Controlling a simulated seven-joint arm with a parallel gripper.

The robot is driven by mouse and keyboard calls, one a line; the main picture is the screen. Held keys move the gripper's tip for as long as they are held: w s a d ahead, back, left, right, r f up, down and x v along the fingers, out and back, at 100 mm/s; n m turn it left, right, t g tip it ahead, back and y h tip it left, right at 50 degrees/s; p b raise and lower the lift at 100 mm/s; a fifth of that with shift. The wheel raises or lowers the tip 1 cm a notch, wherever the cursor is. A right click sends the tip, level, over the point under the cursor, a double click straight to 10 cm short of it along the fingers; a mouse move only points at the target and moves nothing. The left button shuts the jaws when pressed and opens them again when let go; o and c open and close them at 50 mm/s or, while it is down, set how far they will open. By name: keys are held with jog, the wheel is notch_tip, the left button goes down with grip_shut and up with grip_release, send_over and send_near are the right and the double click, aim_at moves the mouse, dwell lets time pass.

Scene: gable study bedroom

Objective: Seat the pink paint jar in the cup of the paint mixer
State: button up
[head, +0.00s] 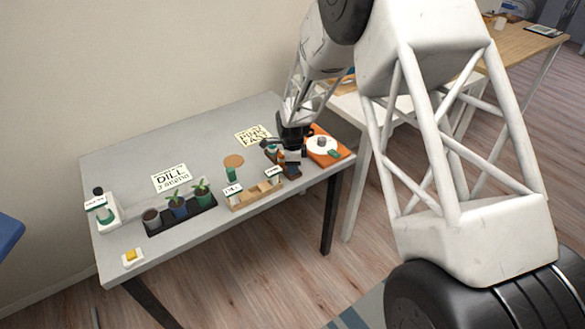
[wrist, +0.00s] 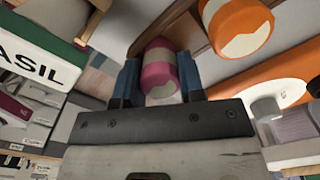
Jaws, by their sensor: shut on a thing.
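The pink paint jar (wrist: 158,72), with a pale band around its middle, is held between the blue fingers of my gripper (wrist: 160,85) in the wrist view. In the head view my gripper (head: 291,158) is low over the right part of the grey table, and I cannot make out the pink jar there. The paint mixer (head: 334,157), orange with a white disc, stands just right of my gripper. Part of its orange body (wrist: 296,62) and a white round part (wrist: 266,108) show at the right of the wrist view. The inside of its cup is not clear.
An orange jar (wrist: 236,26) with a pale band lies close beyond the pink jar. The table's back left (head: 150,145) is clear.

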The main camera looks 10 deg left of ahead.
jog(key=shift+r, duration=0.1)
jog(key=shift+r, duration=0.75)
notch_tip(320, 180, up, 2)
jog(key=shift+r, duration=0.1)
jog(key=s+d, duration=0.3)
jog(key=s, duration=0.4)
jog(key=s+d+r, duration=0.1)
jog(key=s+d, duration=0.2)
jog(key=s, duration=0.4)
jog(key=shift+s+d, duration=0.2)
jog(key=shift+s, duration=0.1)
jog(key=shift+w, duration=0.15)
jog(key=w, duration=0.7)
jog(key=w+r, duration=0.1)
jog(key=w, duration=0.6)
jog(key=w+d+r, duration=0.1)
jog(key=w, duration=0.7)
